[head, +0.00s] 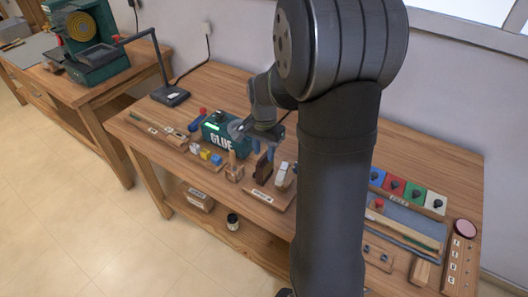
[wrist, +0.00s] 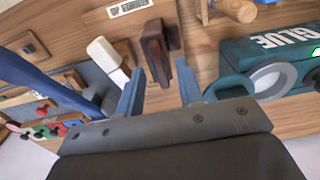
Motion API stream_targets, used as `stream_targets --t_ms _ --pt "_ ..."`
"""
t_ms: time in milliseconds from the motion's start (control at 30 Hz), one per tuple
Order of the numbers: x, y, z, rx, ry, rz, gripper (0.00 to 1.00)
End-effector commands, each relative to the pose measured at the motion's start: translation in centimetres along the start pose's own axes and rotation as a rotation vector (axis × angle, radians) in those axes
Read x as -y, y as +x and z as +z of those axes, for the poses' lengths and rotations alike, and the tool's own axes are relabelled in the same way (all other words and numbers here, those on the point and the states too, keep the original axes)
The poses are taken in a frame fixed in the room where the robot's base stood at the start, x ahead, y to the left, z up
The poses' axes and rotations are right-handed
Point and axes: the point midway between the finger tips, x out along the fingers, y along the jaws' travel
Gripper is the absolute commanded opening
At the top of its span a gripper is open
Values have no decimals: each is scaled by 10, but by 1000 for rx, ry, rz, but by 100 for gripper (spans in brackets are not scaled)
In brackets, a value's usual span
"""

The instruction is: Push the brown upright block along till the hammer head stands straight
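The brown upright block (head: 262,168) stands on a light wooden base (head: 275,199) near the table's front edge. It also shows in the wrist view (wrist: 155,48), ahead of my fingers. A pale, white-topped piece (head: 282,174), seemingly the hammer head, stands beside it and looks tilted; in the wrist view it (wrist: 104,51) lies to the left of the block. My gripper (wrist: 160,78) has its two blue fingers spread apart, one toward each side of the block. I cannot tell whether they touch it. In the head view my gripper (head: 266,148) is just above and behind the block.
A green glue machine (head: 217,135) stands left of my gripper; it is close to the right finger in the wrist view (wrist: 235,65). Small coloured cubes (head: 205,155) and a wooden piece (head: 234,167) stand left of the block. Coloured knob panels (head: 413,192) are at right.

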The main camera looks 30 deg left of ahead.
Motion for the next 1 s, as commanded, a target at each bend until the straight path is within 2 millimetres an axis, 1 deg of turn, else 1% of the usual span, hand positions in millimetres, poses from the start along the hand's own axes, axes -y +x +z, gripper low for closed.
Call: stream_targets --t_ms 33,133,400,433,500,567,600,833,933,1000 --pt "0 5 0 2 0 2 34" --pt "0 9 0 1 0 1 34" --pt "0 10 0 0 0 0 34" --pt "0 10 0 0 0 0 30" --pt "0 10 0 0 0 0 16" --pt "0 10 0 0 0 0 4" --pt "0 10 0 0 0 0 0" --pt "-2 10 0 0 1 0 0" --pt "-12 10 0 0 2 0 0" --pt "-24 10 0 1 4 1 0"
